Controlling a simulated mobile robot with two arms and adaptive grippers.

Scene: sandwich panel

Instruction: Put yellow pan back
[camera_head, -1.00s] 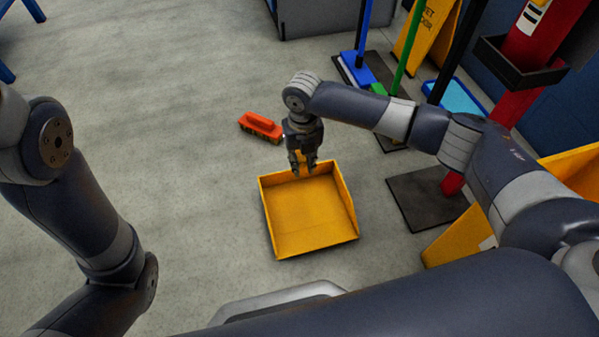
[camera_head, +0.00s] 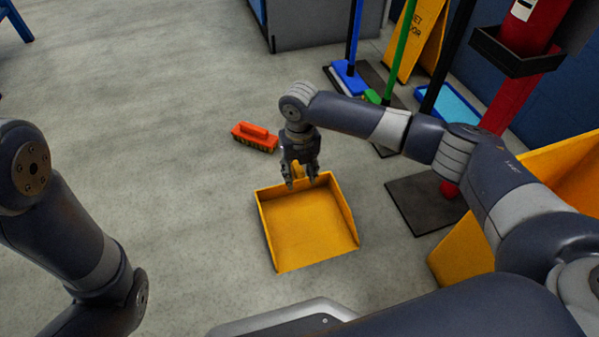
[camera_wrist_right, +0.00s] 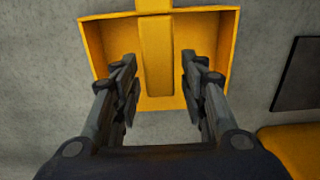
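The yellow pan (camera_head: 308,230) is an open dustpan lying on the grey floor, its open tray facing up. Its yellow handle (camera_head: 298,170) shows partly between the fingers of my right gripper (camera_head: 301,183), at the pan's far edge. In the right wrist view the handle (camera_wrist_right: 156,55) runs down the middle of the pan (camera_wrist_right: 208,50). There the fingers of my right gripper (camera_wrist_right: 160,82) are spread, one on each side of the handle with visible gaps. My left arm shows at the left, but its gripper is out of view.
To the right stand a red post (camera_head: 510,95) with a dark base plate (camera_head: 430,205), a yellow bin (camera_head: 465,245), several brooms and a yellow floor sign (camera_head: 421,35). The floor left of the pan is clear.

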